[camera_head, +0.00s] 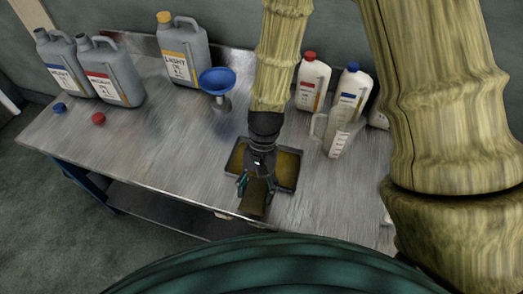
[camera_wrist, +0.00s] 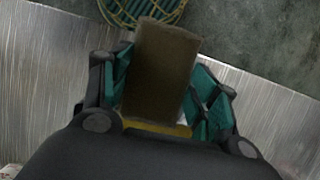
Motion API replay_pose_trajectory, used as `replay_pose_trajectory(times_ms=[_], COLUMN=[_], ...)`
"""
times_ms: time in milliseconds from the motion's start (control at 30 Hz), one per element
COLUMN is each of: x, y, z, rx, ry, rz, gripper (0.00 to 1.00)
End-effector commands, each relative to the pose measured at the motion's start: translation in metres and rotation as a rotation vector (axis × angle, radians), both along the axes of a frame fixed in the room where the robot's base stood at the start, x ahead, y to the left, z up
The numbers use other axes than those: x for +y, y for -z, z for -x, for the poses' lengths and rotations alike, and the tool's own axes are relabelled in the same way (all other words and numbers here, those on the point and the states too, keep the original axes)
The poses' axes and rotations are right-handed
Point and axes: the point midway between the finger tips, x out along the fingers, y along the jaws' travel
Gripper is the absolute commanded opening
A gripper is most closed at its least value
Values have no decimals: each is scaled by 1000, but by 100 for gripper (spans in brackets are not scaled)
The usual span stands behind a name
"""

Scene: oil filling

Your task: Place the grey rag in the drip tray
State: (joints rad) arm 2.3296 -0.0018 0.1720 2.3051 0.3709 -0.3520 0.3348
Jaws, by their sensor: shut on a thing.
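My gripper (camera_head: 257,188) points down near the front edge of the metal table. It is shut on a flat, brownish-grey block-like piece (camera_head: 254,200), which I take to be the rag. In the wrist view the rag (camera_wrist: 163,70) sits between the two green-padded fingers and sticks out beyond them. The drip tray (camera_head: 288,168) is a dark shallow rectangle with a yellow-brown inside, partly hidden behind my gripper and wrist. In the head view the rag overlaps the tray's front side and reaches past it; its height above the tray cannot be told.
A blue funnel (camera_head: 217,82) and a yellow-capped grey canister (camera_head: 184,52) stand behind left. Two more canisters (camera_head: 112,74) and loose caps (camera_head: 98,118) are farther left. White bottles (camera_head: 313,82) and a clear measuring jug (camera_head: 340,132) stand right. The table's left front is clear.

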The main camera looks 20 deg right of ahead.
Motion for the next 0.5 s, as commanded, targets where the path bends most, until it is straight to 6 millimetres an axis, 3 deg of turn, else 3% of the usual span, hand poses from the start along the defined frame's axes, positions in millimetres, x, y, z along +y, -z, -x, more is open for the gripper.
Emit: replay_pose_trajectory(times_ms=[500], x=[-48], y=[11], z=[-101], rx=[8], ry=[3], rz=[1], gripper=[41])
